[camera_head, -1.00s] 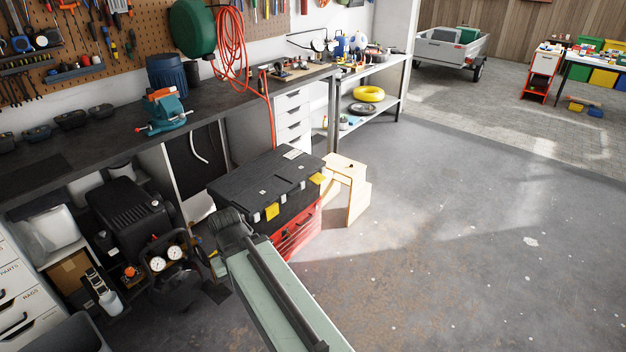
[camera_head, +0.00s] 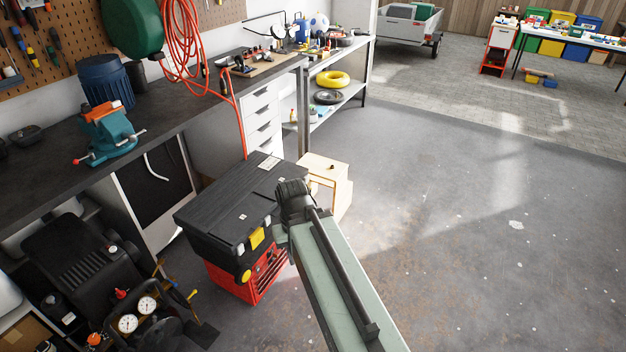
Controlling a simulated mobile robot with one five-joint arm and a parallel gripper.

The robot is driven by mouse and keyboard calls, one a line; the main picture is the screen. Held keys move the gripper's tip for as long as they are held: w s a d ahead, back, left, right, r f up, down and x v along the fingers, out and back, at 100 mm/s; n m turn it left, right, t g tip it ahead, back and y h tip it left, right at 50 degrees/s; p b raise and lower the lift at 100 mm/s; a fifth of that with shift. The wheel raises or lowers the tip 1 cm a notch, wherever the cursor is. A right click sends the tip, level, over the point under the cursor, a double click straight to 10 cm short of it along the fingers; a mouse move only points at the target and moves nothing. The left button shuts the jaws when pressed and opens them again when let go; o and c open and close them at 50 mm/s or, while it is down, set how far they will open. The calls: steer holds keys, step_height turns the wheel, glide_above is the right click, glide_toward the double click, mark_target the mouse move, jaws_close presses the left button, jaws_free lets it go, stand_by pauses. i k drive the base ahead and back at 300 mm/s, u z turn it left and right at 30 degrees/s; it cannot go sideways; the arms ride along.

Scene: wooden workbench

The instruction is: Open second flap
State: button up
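A black toolbox (camera_head: 228,209) with yellow latches sits on a red drawer chest (camera_head: 262,277), on the floor in front of the workbench. Its black top (camera_head: 245,192) looks closed, with a pale label near its far edge. I cannot tell which part is the second flap. My green-grey arm reaches up from the bottom of the view, and its dark joint hides the toolbox's right end. I cannot tell whether the arm touches the box. My gripper's fingers do not show.
A wooden step stool (camera_head: 326,169) stands just behind the toolbox. An air compressor (camera_head: 85,262) with gauges is at lower left. The workbench (camera_head: 160,130) carries a teal vise (camera_head: 110,140). A shelf holds a yellow ring (camera_head: 332,80). The floor to the right is clear.

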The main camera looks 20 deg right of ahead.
mark_target(288, 171)
steer(key=u, duration=0.1)
steer(key=i, duration=0.95)
steer(key=u, duration=0.8)
